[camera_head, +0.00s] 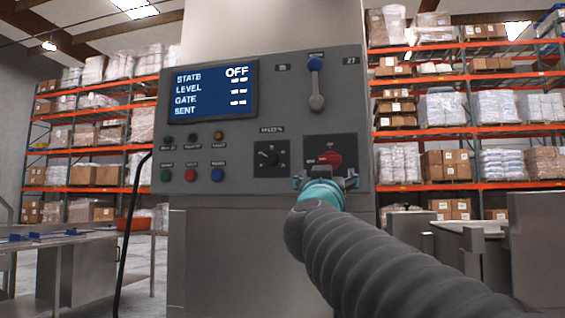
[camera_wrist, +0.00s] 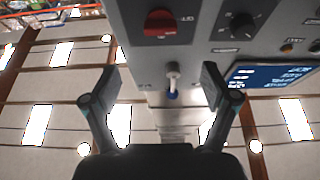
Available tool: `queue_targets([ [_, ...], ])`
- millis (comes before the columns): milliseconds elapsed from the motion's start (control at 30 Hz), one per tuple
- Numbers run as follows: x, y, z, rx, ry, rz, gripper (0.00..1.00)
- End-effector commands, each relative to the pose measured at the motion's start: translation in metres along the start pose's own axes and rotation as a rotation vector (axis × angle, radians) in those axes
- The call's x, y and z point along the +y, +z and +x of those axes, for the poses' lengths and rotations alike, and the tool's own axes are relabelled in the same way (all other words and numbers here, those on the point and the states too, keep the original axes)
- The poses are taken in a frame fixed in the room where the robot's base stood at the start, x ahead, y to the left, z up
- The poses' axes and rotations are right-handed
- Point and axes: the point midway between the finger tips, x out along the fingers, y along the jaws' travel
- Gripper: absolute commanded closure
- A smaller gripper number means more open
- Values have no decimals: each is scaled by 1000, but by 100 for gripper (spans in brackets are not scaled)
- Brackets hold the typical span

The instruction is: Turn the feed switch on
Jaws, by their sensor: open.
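A grey control panel (camera_head: 230,130) faces me, with a blue screen (camera_head: 210,90) that reads STATE OFF. A red rotary switch (camera_head: 328,158) sits on a dark plate at the panel's lower right, its handle lying roughly sideways; its small labels are hard to read. It also shows at the top of the wrist view (camera_wrist: 160,22). My gripper (camera_head: 325,180) is open and empty, just in front of and below the red switch in the head view. In the wrist view my gripper's fingers (camera_wrist: 152,88) are spread apart, with the red switch beyond them. Contact with it is not visible.
A lever (camera_head: 316,85) with a blue knob stands above the red switch. A black dial (camera_head: 268,157) is to its left, and several coloured buttons (camera_head: 191,174) are further left. A black cable (camera_head: 131,215) hangs by the panel's left side. Loaded racks (camera_head: 470,130) stand behind.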

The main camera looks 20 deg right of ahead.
Motion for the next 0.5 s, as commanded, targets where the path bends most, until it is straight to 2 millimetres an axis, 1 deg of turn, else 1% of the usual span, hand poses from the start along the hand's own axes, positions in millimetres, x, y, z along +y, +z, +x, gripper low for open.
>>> queue_targets([
  [167,0,1,23,-1,1,-1,15],
  [500,0,1,84,-1,0,1,15],
])
